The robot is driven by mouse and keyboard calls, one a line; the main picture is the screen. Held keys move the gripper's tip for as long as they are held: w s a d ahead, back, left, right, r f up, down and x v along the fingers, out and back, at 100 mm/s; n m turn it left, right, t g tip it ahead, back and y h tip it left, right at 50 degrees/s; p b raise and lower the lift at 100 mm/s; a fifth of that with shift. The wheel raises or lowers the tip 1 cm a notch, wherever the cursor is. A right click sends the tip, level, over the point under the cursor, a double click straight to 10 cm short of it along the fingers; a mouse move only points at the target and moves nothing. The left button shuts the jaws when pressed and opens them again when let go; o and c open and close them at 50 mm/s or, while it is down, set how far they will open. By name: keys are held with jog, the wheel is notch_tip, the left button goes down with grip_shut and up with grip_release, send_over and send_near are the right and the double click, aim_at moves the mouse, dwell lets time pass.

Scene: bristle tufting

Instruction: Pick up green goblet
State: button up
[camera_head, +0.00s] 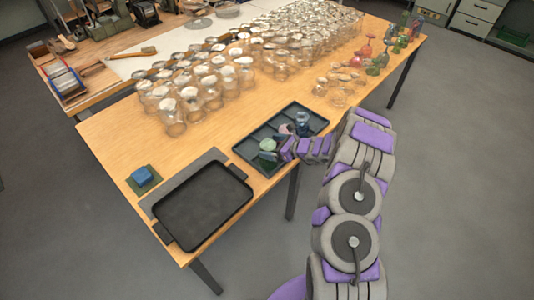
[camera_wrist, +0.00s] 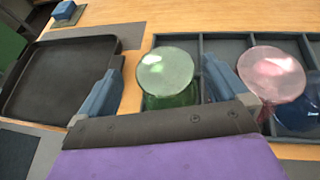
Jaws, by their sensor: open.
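The green goblet (camera_wrist: 166,78) stands in a compartment of the dark divided tray in the wrist view, its round top facing up. In the head view the green goblet (camera_head: 267,146) shows at the tray's left part, beside my gripper (camera_head: 280,152). In the wrist view my gripper (camera_wrist: 162,92) is open, with one blue-grey finger on each side of the green goblet. The right finger is close to the goblet, and I cannot tell if it touches. The goblet's lower part is partly hidden by the gripper's edge.
A pink goblet (camera_wrist: 272,75) and a dark blue goblet (camera_wrist: 302,110) stand to the right in the divided tray (camera_wrist: 222,42). A black flat tray (camera_head: 203,205) lies to the left. A blue block (camera_head: 142,174) sits on a green square. Many clear glasses (camera_head: 215,85) crowd the table's back.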

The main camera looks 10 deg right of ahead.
aim_at(265, 144)
jog(key=x, duration=0.3)
jog(key=shift+w+d+f+b, duration=0.1)
jog(key=shift+w+f+b, duration=0.2)
jog(key=shift+w+f, duration=0.1)
jog(key=shift+w, duration=0.25)
jog(key=shift+a, duration=0.25)
jog(key=shift+a, duration=0.1)
jog(key=shift+c, duration=0.3)
jog(key=c, duration=1.3)
jog(key=shift+o, duration=0.2)
